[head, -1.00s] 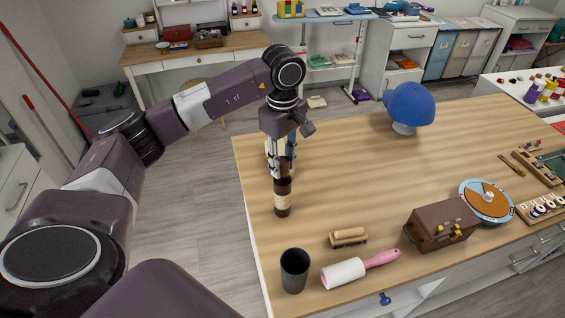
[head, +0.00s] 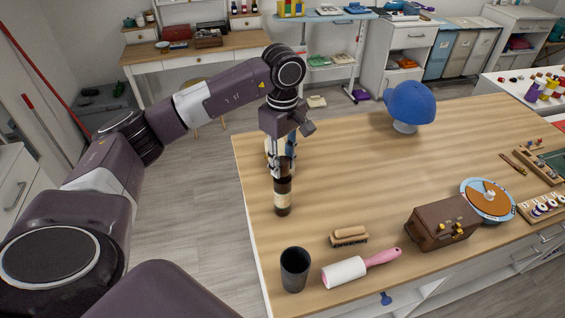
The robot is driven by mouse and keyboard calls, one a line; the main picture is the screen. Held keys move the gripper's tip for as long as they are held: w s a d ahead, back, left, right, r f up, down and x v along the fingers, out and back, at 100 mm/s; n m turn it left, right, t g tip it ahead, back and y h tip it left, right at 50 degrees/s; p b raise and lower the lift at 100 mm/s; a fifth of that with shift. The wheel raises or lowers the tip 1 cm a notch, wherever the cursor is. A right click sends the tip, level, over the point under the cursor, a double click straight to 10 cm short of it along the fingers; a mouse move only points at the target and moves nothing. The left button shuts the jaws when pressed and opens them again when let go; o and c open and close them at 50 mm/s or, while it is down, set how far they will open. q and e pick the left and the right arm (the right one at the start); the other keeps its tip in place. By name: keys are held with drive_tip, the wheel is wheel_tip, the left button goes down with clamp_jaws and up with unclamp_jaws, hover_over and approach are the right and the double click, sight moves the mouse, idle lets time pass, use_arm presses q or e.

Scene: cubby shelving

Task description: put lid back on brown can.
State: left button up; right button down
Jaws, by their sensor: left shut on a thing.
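A dark brown bottle (head: 283,200) with a pale label stands upright near the left edge of the wooden table. My left gripper (head: 280,172) points down at its upper part, with a finger in front of it, and is shut on it as far as I can tell. I cannot make out a separate lid, and the grip itself is partly hidden. Something pale and something blue show behind the fingers, too small to name. No other brown can is clear to me. My right gripper is not in view.
A dark cup (head: 295,269), a pink-handled roller (head: 345,271), a brush (head: 349,235) and a brown box (head: 441,223) lie along the front of the table (head: 330,160). A blue cap on a stand (head: 409,104) is at the back. The table's middle is clear.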

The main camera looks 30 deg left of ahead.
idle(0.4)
use_arm(q)
drive_tip(key=o, duration=0.9)
drive_tip(key=shift+o, duration=0.6)
drive_tip(key=o, duration=0.3)
drive_tip(key=shift+r+p, duration=2.05)
drive_tip(key=shift+r, duration=1.45)
drive_tip(key=shift+c, duration=0.3)
clamp_jaws()
